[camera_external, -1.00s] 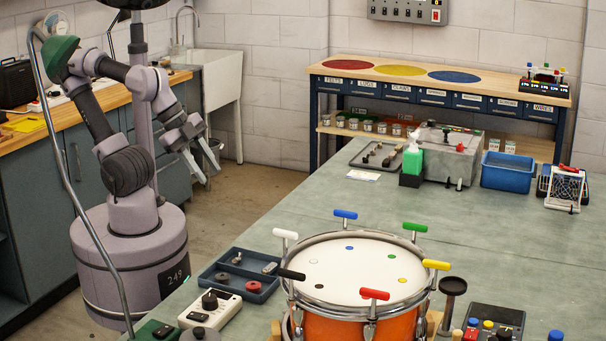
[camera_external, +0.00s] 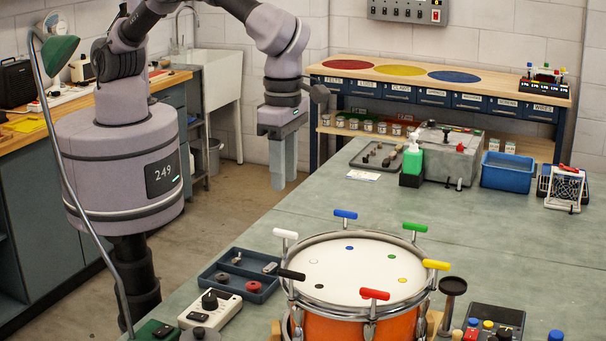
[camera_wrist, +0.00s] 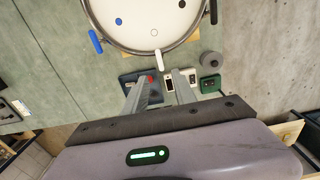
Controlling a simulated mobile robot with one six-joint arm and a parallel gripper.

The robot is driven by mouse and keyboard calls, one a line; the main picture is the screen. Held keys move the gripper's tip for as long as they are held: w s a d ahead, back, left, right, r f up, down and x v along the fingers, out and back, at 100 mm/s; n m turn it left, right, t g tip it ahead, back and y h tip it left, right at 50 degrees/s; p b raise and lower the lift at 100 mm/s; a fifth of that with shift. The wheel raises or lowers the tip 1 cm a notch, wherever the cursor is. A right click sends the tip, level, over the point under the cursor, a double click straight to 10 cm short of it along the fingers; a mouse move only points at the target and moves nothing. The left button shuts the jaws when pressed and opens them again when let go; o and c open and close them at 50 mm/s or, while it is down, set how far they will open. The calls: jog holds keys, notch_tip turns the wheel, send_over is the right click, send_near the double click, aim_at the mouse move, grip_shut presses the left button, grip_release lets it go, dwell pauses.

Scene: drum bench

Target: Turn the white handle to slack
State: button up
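The white handle (camera_external: 285,234) sticks out from the far left of the drum's rim. In the wrist view the white handle (camera_wrist: 158,60) is at the rim's lower edge, just above the fingertips in the picture. The drum (camera_external: 350,268) has an orange shell, a metal rim and a white head with coloured dots. My gripper (camera_external: 283,180) points down, above and away from the drum. In the wrist view my gripper (camera_wrist: 160,78) is open, with its fingers apart and nothing between them.
Blue, green, yellow, red and black (camera_external: 291,274) handles also ring the drum. A dark blue parts tray (camera_external: 217,270) and a white box with a black knob (camera_external: 228,308) are left of the drum. A stand with a dark round top (camera_external: 453,287) is right.

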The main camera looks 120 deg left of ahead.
aim_at(285, 231)
notch_tip(285, 231, down, 11)
jog(key=shift+f, duration=0.15)
grip_shut()
